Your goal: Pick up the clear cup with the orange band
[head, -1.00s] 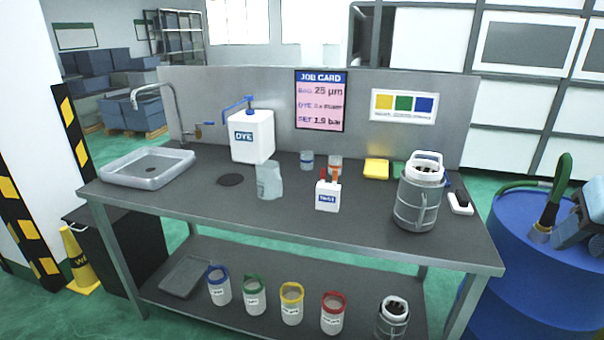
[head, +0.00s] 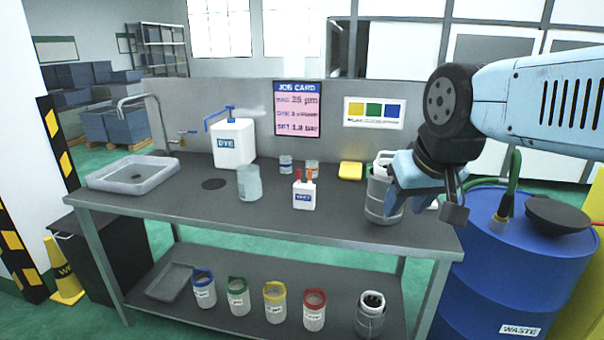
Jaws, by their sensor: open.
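A small clear cup with an orange band (head: 312,165) stands towards the back of the grey workbench (head: 240,222), right of centre. The white bottle in front hides its lower part. A similar clear cup with a blue band (head: 286,164) stands just to its left. My gripper (head: 426,208) is open and empty at the right of the head view. It appears in front of the metal canister at the bench's right end, well to the right of the cup and apart from it.
A white bottle with red-orange tops (head: 304,196) stands close in front of the cup. A larger clear beaker (head: 249,184), a white dye jug (head: 234,144), a yellow sponge (head: 350,171) and a metal canister (head: 379,200) are nearby. A blue waste drum (head: 530,270) stands right.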

